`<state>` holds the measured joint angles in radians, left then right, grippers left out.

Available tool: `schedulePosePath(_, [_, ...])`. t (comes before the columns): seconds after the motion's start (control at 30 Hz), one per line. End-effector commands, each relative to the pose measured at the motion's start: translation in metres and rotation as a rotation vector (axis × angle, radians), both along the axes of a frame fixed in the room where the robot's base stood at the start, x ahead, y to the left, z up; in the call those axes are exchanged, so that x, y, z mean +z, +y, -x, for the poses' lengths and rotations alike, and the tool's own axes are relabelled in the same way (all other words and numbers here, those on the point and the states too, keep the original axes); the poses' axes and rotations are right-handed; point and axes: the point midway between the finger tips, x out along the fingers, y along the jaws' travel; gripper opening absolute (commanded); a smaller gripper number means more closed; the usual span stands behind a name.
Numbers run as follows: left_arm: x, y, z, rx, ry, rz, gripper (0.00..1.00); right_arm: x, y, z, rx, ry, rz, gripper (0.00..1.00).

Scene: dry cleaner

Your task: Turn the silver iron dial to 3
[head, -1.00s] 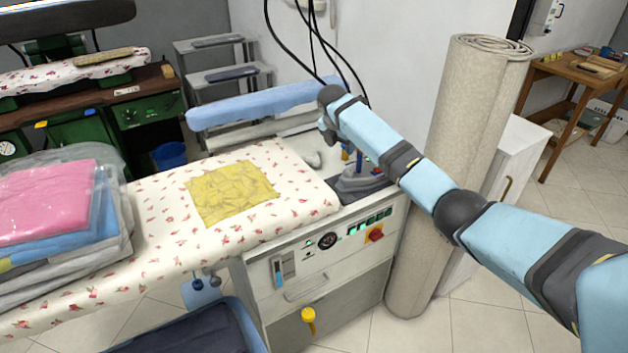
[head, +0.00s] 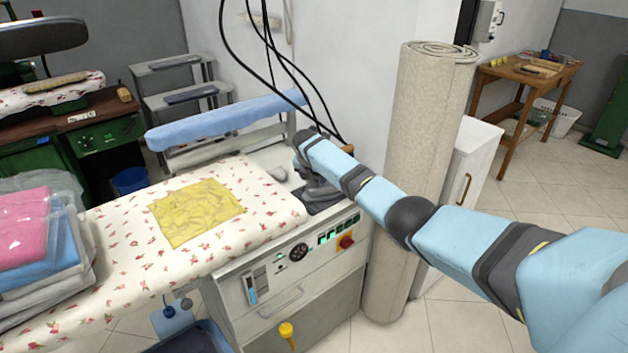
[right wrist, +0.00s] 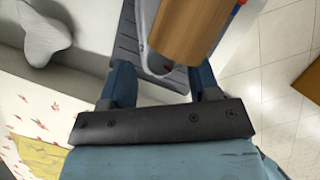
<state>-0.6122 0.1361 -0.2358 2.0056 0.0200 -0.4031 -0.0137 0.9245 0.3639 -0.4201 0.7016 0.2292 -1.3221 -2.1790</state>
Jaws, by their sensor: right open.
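The iron (head: 318,188) stands on a dark ribbed rest (head: 325,203) at the right end of the ironing table. My right arm's end covers much of it in the head view. In the right wrist view its brown wooden handle (right wrist: 190,30) and a curved grey part (right wrist: 165,78) lie just beyond my right gripper (right wrist: 160,80). The gripper's blue fingers are apart with nothing clamped between them. The fingertips are close to the iron; contact cannot be told. I cannot make out the dial or its setting. My left gripper is not in view.
A floral ironing board (head: 120,250) carries a yellow cloth (head: 195,212) and bagged clothes (head: 25,230). A control panel (head: 300,252) is on its front. A rolled carpet (head: 425,150) stands close beside my right arm. Black cables (head: 272,60) hang above the iron.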

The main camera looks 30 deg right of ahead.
Motion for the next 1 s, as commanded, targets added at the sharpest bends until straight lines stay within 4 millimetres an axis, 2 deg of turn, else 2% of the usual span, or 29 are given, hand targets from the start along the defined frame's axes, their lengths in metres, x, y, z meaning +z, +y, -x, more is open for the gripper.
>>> schedulePosePath(0.13, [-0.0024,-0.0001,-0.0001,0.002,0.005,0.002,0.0,-0.0117,-0.0034,-0.0024,-0.001,0.0,0.0,0.56])
schedulePosePath(0.47, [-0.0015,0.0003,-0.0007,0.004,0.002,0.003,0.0,-0.0138,-0.0045,-0.0033,0.0,-0.001,0.001,0.56])
schedulePosePath(0.67, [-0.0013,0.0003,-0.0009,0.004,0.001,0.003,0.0,-0.0138,-0.0045,-0.0031,0.0,-0.001,0.001,0.12])
schedulePosePath(0.7, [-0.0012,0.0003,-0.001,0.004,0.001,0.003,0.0,-0.0139,-0.0045,-0.0031,0.0,0.0,0.0,0.08])
schedulePosePath(1.0, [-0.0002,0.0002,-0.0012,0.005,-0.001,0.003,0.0,-0.0133,-0.0044,-0.0034,-0.034,0.0,0.0,0.08])
